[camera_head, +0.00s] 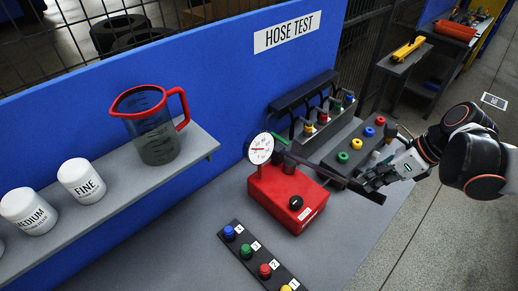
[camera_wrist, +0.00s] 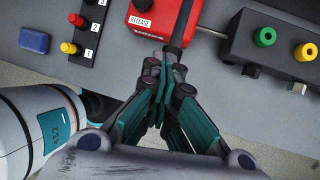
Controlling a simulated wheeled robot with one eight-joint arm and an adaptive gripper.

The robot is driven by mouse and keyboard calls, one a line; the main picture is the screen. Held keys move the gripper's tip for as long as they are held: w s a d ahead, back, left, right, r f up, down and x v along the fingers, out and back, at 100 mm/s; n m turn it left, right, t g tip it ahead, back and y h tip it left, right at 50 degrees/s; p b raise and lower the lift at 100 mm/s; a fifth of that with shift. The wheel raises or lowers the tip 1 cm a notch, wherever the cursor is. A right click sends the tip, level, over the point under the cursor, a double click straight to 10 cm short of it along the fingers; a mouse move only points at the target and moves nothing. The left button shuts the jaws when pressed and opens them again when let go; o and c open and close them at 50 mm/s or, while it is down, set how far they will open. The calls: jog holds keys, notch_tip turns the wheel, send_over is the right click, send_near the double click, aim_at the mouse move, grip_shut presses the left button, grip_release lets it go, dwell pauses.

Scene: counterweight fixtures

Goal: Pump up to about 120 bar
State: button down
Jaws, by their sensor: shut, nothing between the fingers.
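The red hand pump (camera_head: 282,204) stands on the grey bench, with a round white gauge (camera_head: 260,148) on top. The gauge has a red needle; its figures are too small to read. A black lever (camera_head: 335,174) runs from the pump out to the right. My gripper (camera_head: 368,180) is shut and empty by the lever's outer part. In the wrist view, its closed fingertips (camera_wrist: 164,62) lie at the lever (camera_wrist: 184,22); I cannot tell whether they touch it. The pump's RELEASE label (camera_wrist: 140,21) and body show above the fingers.
A grey block with coloured ring ports (camera_head: 357,143) sits just behind the lever. A strip of coloured numbered plugs (camera_head: 256,258) lies in front of the pump. A jug (camera_head: 155,130) and white jars (camera_head: 82,180) stand on the left shelf. The bench's front right is clear.

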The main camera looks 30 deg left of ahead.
aim_at(365, 192)
notch_tip(365, 192, down, 11)
jog(key=b, duration=0.8)
notch_tip(365, 192, up, 12)
jog(key=p, duration=0.9)
jog(key=shift+r, duration=0.25)
jog(key=shift+f, duration=0.2)
jog(key=shift+f+b, duration=2.6)
jog(key=shift+f, duration=0.45)
notch_tip(365, 192, up, 6)
jog(key=p, duration=0.4)
jog(key=shift+r+p, duration=0.2)
jog(key=shift+p, duration=0.15)
jog(key=shift+f, duration=0.1)
